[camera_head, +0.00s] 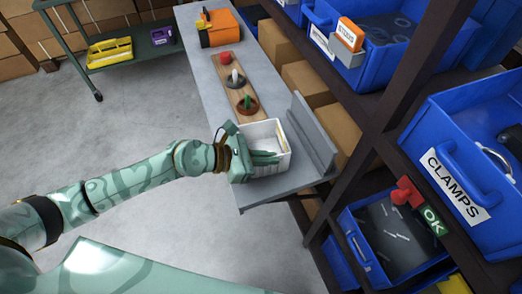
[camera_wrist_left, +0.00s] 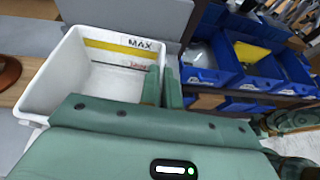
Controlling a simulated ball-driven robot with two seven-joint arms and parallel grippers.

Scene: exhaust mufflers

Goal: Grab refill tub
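The refill tub (camera_head: 279,166) is a white open box at the near end of the grey bench. In the left wrist view the tub (camera_wrist_left: 50,75) shows a yellow stripe and the word MAX inside. My left gripper (camera_head: 265,156) reaches it from the left, its fingers over the near side. In the left wrist view the fingers of this gripper (camera_wrist_left: 162,86) are close together, with the tub's side wall seemingly between them. The wall's contact with the fingers is partly hidden. The tub looks upright and empty. My right gripper is not in view.
A wooden board (camera_head: 232,85) with red, white and green items in round holders lies behind the tub. A grey upright ledge (camera_head: 311,135) borders the tub's right. Shelves with blue bins (camera_head: 455,135) stand to the right.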

